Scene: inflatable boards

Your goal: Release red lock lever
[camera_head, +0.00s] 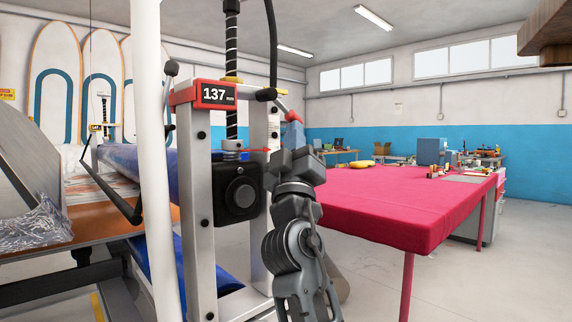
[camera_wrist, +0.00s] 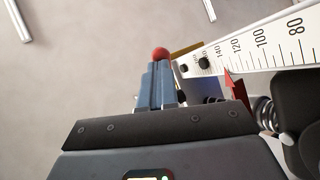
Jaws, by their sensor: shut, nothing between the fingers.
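The red lock lever (camera_head: 294,116) shows in the head view as a red knob on a short arm at the upper right of the press frame. In the wrist view its round red knob (camera_wrist: 160,53) appears just past my fingertips. My gripper (camera_head: 293,130) is raised beside the frame's right post, with its blue-grey fingers just below the knob in the picture. In the wrist view the fingers (camera_wrist: 163,72) are together and hold nothing. I cannot tell whether they touch the knob. The lever's arm is mostly hidden in the wrist view.
The press frame (camera_head: 197,220) carries a red-edged display (camera_head: 217,94) reading 137 mm and a black block (camera_head: 238,188) on a threaded spindle. A ruler scale (camera_wrist: 262,42) and red pointer (camera_wrist: 235,88) lie right of my fingers. A pink-covered table (camera_head: 400,205) stands to the right.

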